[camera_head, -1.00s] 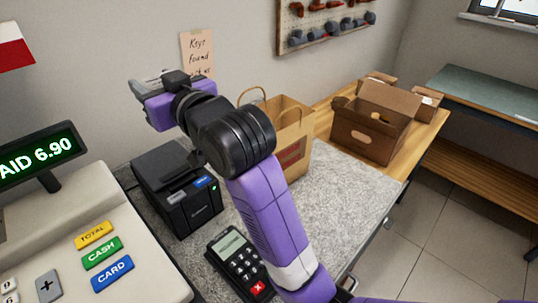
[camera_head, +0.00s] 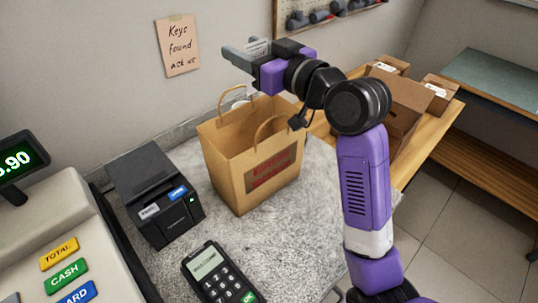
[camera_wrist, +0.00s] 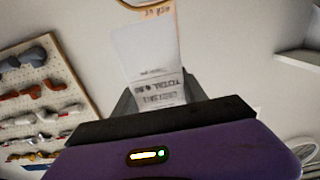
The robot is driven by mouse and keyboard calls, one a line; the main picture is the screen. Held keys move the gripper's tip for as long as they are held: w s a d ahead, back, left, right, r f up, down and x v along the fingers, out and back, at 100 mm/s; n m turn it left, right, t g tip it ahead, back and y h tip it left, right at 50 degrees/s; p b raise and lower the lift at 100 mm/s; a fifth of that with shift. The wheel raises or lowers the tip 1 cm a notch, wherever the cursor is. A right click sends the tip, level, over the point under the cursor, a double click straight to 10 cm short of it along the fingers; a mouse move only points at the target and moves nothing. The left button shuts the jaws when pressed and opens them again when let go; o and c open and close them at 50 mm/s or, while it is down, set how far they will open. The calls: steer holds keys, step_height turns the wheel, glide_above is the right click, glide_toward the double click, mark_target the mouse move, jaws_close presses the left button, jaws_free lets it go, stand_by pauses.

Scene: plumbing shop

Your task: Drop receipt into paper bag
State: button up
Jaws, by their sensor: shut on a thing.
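My gripper (camera_head: 247,50) is above the far side of the paper bag, in the upper middle of the head view. It is shut on the receipt, a white printed slip that sticks out past the fingers in the wrist view (camera_wrist: 150,62). Printed text with "TOTAL" shows on it. The brown paper bag (camera_head: 225,160) stands upright and open on the grey counter, with two loop handles and a red label on its front. One handle arc shows at the top of the wrist view. The inside bottom of the bag is hidden.
A black receipt printer (camera_head: 150,185) stands left of the bag, and a card terminal (camera_head: 215,272) lies in front. The cash register (camera_head: 60,235) is at the left. Cardboard boxes (camera_head: 405,95) sit on the wooden bench at right. Bare counter (camera_head: 310,225) lies in front of the bag.

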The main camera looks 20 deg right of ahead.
step_height(320, 180, down, 6)
steer(key=b, duration=0.4)
steer(key=shift+r, duration=0.1)
steer(key=o, duration=1.4)
steer(key=shift+c, duration=0.2)
steer(key=b+v, duration=0.2)
steer(key=v, duration=0.6)
